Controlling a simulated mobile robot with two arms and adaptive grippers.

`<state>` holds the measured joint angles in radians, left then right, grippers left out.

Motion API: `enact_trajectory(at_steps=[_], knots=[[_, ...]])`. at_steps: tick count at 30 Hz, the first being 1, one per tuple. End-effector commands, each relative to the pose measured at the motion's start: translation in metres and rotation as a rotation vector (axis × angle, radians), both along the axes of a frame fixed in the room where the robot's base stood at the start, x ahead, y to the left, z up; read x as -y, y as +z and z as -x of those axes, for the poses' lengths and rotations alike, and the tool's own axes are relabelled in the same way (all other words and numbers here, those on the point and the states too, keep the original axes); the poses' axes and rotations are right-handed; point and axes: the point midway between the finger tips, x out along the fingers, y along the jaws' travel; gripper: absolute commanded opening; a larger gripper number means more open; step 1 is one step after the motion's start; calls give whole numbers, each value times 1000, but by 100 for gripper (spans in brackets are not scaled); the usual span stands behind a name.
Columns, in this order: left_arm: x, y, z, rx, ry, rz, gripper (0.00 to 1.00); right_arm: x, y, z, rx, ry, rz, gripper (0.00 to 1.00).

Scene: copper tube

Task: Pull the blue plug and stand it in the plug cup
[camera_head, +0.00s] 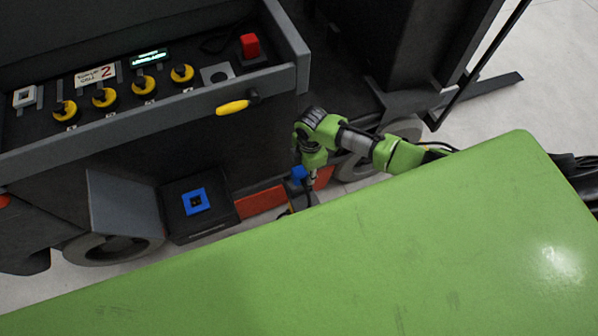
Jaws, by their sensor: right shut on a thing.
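My right gripper (303,190) hangs down from the green arm, low in front of the dark machine. It is shut on a small blue piece (298,175), which I take to be the blue plug. The piece is mostly hidden by the gripper, and the near green surface cuts off what is below. My left gripper is out of view.
A dark machine panel (150,125) carries several yellow knobs, a red switch (250,46) and a yellow handle (233,107). Wheels (112,247) stand on the pale floor. The large green surface (330,265) fills the foreground.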

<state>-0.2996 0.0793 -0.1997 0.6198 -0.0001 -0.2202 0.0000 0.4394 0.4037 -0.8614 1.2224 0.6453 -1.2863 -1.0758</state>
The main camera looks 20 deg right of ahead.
Motion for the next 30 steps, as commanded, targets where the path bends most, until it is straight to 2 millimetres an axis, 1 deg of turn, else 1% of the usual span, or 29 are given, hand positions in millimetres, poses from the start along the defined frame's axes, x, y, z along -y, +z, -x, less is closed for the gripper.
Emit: enact_trajectory(at_steps=[7, 30], knots=[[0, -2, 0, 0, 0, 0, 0, 1, -2, -1, 1, 0, 1, 0], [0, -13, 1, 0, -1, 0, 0, 1, -17, 0, 0, 0, 1, 0]])
